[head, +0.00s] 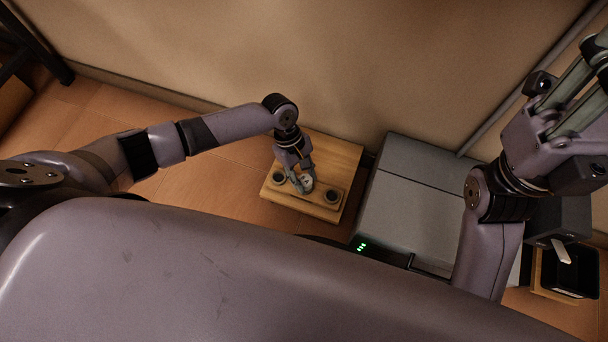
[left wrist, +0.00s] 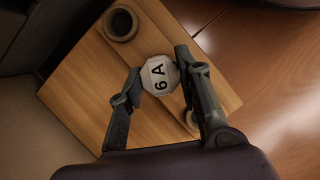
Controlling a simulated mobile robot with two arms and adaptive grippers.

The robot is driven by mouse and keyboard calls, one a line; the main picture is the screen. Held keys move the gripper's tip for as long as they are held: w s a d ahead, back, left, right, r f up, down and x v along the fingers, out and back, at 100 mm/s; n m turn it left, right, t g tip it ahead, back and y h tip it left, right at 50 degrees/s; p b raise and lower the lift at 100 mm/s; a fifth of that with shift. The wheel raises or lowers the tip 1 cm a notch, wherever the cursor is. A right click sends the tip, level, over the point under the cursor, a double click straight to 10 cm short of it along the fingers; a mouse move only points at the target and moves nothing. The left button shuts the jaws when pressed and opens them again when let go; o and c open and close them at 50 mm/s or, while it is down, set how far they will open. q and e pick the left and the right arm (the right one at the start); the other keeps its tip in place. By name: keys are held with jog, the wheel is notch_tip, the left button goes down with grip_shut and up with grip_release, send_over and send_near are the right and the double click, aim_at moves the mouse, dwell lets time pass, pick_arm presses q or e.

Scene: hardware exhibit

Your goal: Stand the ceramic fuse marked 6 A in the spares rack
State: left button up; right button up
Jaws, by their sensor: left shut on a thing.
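The ceramic fuse (left wrist: 158,75) shows its white, eight-sided end with "6 A" on it in the left wrist view. My left gripper (head: 302,183) is shut on it, with one finger on each side. The fuse also shows as a small pale spot in the head view (head: 307,181). It is over the wooden rack (head: 335,155), between two dark round sockets, one at the left (head: 278,177) and one at the right (head: 332,197). I cannot tell whether its lower end touches the rack. My right gripper (head: 572,105) is raised at the right; its fingertips are unclear.
A grey box (head: 415,205) stands just right of the rack, with green lights on a dark unit (head: 362,246) near its front. A black tray (head: 570,270) with a pale piece is at the far right. The wall is close behind. Bare wooden surface (head: 225,165) lies left of the rack.

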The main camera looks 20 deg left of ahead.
pick_arm(q)
jog(key=shift+f, duration=0.2)
dwell(0.3)
jog(key=o, duration=1)
jog(key=shift+o, duration=0.9)
jog(key=shift+o, duration=0.6)
jog(key=o, duration=0.4)
jog(key=shift+c, duration=0.2)
